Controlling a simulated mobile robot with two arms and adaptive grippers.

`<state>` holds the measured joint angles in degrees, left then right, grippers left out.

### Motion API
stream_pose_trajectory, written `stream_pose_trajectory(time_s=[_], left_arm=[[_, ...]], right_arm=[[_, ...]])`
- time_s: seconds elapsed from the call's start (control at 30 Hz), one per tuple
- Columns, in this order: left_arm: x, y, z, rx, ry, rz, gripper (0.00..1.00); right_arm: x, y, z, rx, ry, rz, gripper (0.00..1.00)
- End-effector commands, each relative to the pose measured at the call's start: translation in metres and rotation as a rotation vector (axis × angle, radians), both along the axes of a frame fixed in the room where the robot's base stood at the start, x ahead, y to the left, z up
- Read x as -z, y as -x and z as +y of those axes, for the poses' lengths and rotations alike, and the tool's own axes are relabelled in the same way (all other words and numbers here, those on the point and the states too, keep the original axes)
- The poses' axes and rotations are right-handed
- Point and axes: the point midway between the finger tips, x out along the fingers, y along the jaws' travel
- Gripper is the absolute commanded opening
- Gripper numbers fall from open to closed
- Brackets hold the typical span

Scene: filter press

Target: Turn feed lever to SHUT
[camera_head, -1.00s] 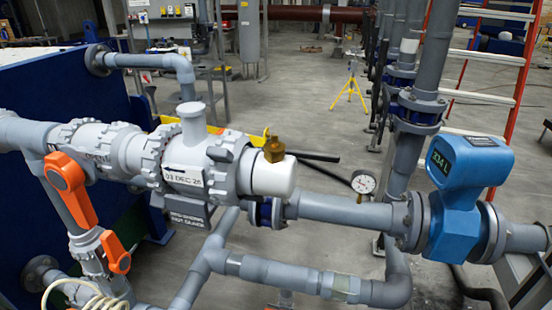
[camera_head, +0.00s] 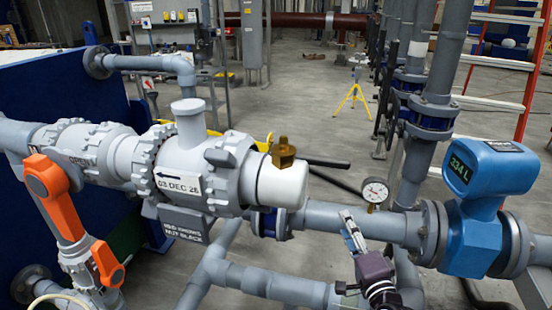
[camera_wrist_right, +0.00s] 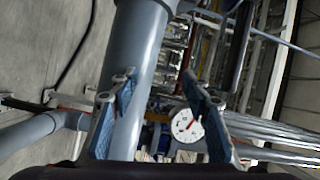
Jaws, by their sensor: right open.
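An orange lever handle (camera_head: 52,195) is on the grey valve pipework at the left. A second orange handle (camera_head: 104,264) sits just below it, to the right. No label shows which one is the feed lever. My right gripper (camera_head: 350,225) is at the lower middle, in front of the horizontal grey pipe and well right of both handles. In the right wrist view its two blue-padded fingers (camera_wrist_right: 158,85) are apart, with nothing held; a grey pipe and the gauge show beyond them. My left gripper is not in view.
A white-capped strainer body with a brass fitting (camera_head: 283,153) stands between the handles and my right gripper. A round gauge (camera_head: 375,191) and a blue flow meter (camera_head: 473,205) are to the right. A grey pipe (camera_head: 265,282) runs low across the front.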

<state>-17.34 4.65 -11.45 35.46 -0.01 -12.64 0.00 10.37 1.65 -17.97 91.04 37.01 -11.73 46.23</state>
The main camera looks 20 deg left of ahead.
Motion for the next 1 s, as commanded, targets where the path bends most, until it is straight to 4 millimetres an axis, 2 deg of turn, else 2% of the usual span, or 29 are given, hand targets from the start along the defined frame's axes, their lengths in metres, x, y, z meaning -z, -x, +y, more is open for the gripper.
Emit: stream_pose_trajectory(time_s=[0.03, 0.1, 0.2, 0.3, 0.47, 0.8, 1.0], left_arm=[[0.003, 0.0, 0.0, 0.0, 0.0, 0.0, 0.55], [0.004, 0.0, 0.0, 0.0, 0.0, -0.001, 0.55], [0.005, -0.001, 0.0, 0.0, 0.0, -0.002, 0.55], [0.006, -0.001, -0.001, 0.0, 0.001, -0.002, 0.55], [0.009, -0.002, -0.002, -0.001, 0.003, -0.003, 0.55], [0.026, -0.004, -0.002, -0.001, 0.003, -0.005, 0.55], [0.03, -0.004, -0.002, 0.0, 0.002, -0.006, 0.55]], right_arm=[[-0.031, -0.004, 0.004, -0.008, -0.067, -0.038, 0.43], [-0.065, -0.007, 0.008, -0.02, -0.15, -0.074, 0.43], [-0.099, -0.007, 0.012, -0.037, -0.237, -0.108, 0.43], [-0.117, -0.007, 0.014, -0.047, -0.283, -0.125, 0.43], [-0.125, -0.018, 0.019, -0.05, -0.299, -0.132, 0.43], [-0.138, -0.07, 0.044, -0.049, -0.295, -0.13, 0.43], [-0.142, -0.084, 0.051, -0.048, -0.294, -0.129, 0.43]])
